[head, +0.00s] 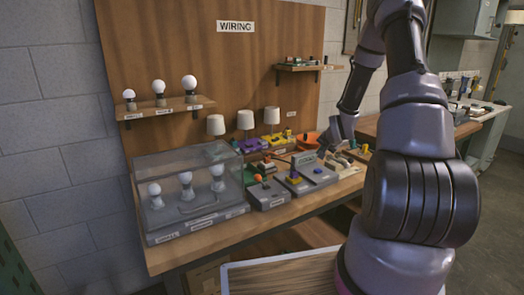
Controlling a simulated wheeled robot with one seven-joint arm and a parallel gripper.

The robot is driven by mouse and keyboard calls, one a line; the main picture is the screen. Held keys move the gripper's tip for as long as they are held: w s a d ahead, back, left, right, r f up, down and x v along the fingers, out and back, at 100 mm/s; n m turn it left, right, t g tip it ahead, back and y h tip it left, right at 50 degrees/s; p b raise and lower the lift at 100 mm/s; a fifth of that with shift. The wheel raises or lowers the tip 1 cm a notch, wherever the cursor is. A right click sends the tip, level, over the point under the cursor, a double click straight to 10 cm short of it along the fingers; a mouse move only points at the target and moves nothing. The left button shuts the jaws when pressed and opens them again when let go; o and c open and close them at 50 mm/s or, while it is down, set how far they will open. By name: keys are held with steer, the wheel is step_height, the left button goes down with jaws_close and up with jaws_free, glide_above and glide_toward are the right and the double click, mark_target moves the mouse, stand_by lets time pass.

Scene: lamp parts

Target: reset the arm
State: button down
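My arm (405,195) rises on the right side of the head view, bends at the top and comes down toward the workbench (190,250). My gripper (329,142) is small and dark at the end of the arm, over the back right part of the bench. It is close to the grey devices and small parts there. I cannot tell whether its fingers are open or whether it touches or holds anything.
A clear case (160,165) with several bulbs stands at the bench's left. Grey boxes (265,193) and lamps with white shades (271,116) stand beside and behind it. A bulb shelf (165,108) and a right shelf (305,67) project from the wooden board (180,40).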

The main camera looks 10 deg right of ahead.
steer(key=s+a+r+n, duration=0.1)
steer(key=s+a+r, duration=0.25)
steer(key=r, duration=0.45)
steer(key=s+a+r+n+g, duration=0.15)
steer(key=s+r, duration=0.25)
steer(key=r, duration=0.4)
steer(key=s+a+r, duration=0.3)
steer(key=s+r, duration=0.1)
steer(key=r, duration=0.4)
steer(key=s+a+r+n+y, duration=0.1)
steer(key=s+a+r, duration=0.2)
steer(key=s, duration=0.5)
steer(key=s+a+r+n, duration=0.1)
steer(key=s+a+r, duration=0.2)
steer(key=s, duration=0.5)
steer(key=s+a+r+n+y, duration=0.1)
steer(key=s+a+r, duration=0.3)
steer(key=s, duration=0.4)
steer(key=shift+y, duration=0.3)
